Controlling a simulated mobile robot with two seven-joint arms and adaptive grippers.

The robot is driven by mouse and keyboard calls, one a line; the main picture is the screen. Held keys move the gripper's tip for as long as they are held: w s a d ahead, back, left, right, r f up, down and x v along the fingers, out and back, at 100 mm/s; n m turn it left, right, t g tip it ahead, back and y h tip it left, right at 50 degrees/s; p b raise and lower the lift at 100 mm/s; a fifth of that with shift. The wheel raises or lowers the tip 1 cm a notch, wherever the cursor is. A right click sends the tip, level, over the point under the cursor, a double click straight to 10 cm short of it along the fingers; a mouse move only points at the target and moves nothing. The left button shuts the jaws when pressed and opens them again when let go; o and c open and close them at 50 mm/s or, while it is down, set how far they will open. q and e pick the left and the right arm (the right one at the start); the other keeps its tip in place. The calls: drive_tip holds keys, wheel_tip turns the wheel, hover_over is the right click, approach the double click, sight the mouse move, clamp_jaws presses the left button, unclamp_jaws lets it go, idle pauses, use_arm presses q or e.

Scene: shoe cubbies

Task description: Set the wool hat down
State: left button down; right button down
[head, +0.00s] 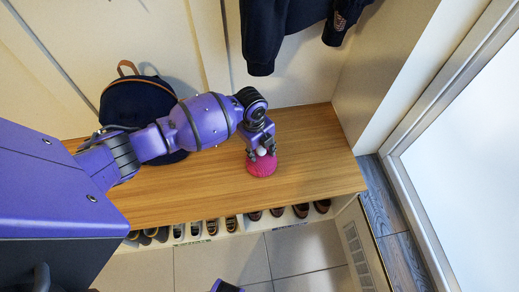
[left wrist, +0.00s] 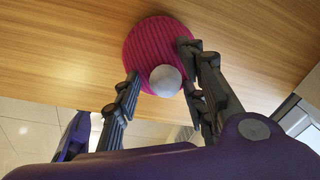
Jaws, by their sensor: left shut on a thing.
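The wool hat (head: 262,168) is a ribbed pink-magenta dome with a pale grey pom-pom, over the right part of the wooden bench top (head: 190,195). My left gripper (head: 261,152) is above the hat with its fingers shut around the pom-pom. In the left wrist view the hat (left wrist: 145,45) shows against the wood, with the pom-pom between the dark fingers (left wrist: 163,82). The hat is upright, pom-pom on top. It is at or very close to the bench surface; whether it touches is hidden. My right gripper is not seen.
A dark navy backpack (head: 137,101) with a brown handle stands at the bench's back left, partly behind my left arm. Dark clothing (head: 280,30) hangs above the bench. Several shoes (head: 212,227) sit in cubbies below the front edge. Bare wood surrounds the hat.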

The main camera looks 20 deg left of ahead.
sight(256, 154)
use_arm(q)
drive_tip(key=c, duration=1)
unclamp_jaws()
drive_tip(key=shift+f, duration=0.1)
drive_tip(key=shift+c, duration=0.2)
wheel_tip(256, 154, up, 12)
drive_tip(key=a+p, duration=0.1)
drive_tip(key=p, duration=0.1)
drive_tip(key=shift+s, duration=0.3)
